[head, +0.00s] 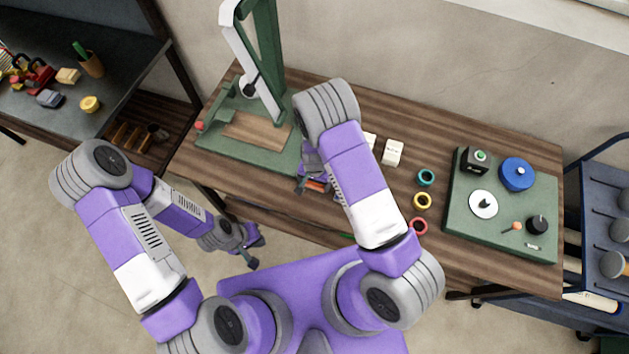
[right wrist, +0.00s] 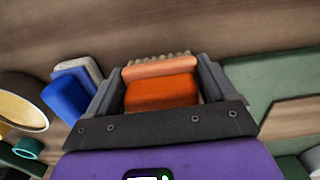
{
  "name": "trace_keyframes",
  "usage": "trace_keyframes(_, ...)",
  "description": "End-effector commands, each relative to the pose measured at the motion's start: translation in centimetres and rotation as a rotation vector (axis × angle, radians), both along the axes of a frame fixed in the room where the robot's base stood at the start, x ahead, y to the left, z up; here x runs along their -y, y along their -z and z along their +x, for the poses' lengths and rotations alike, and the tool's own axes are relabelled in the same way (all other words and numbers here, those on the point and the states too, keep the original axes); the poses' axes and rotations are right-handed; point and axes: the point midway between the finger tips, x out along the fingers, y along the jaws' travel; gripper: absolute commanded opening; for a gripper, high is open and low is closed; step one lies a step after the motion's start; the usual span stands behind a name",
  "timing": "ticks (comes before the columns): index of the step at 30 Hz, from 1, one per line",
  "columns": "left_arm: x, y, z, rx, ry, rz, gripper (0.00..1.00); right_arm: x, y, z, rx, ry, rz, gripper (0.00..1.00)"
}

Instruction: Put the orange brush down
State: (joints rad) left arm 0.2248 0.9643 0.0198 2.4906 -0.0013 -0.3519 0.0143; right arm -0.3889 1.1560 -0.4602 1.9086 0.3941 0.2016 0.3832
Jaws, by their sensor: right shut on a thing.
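The orange brush (right wrist: 162,92) lies between the two fingers of my right gripper (right wrist: 160,72), with pale bristle tufts along its far edge. My right gripper is shut on it. In the head view the right gripper (head: 313,178) is over the wooden table (head: 385,205) near its front edge, and a small orange part of the brush (head: 316,186) shows beneath it. I cannot tell whether the brush touches the table. My left gripper (head: 257,250) hangs empty in front of the table, its fingers apart.
A green press stand (head: 228,150) is left of the right gripper. Pale blocks (head: 392,152), coloured rings (head: 422,200) and a green board (head: 460,222) with knobs lie to the right. In the wrist view a blue block (right wrist: 66,100) is left of the gripper.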

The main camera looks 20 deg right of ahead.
Motion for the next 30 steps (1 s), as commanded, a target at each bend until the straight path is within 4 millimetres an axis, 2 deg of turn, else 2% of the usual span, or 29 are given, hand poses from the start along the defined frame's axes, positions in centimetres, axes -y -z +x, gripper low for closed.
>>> trace_keyframes(2, 0.0, 0.4, 0.0, 0.0, 0.0, 0.0, 0.0, 0.0, 0.4, 0.0, 0.0, 0.0, 0.0, 0.6)
trace_keyframes(3, 0.0, 0.3, 0.0, 0.0, 0.0, 0.0, 0.0, 0.0, 0.3, 0.0, 0.0, 0.0, 0.0, 0.89)
trace_keyframes(6, 0.0, 0.2, 0.0, 0.0, 0.0, 0.0, 0.0, 0.0, 0.3, 0.0, 0.0, 0.0, 0.0, 1.0)
trace_keyframes(13, 0.0, 0.1, 0.0, 0.0, 0.0, 0.0, 0.0, 0.0, 0.1, 0.0, 0.0, 0.0, 0.0, 1.0)
trace_keyframes(17, 0.0, -0.2, 0.0, 0.0, 0.0, 0.0, 0.0, 0.0, -0.9, 0.1, 0.004, -0.001, 0.0, 1.0)
trace_keyframes(30, 0.0, -0.6, 0.0, 0.0, 0.0, 0.0, 0.0, -0.1, -9.9, 0.1, 0.003, -0.002, 0.001, 1.0)
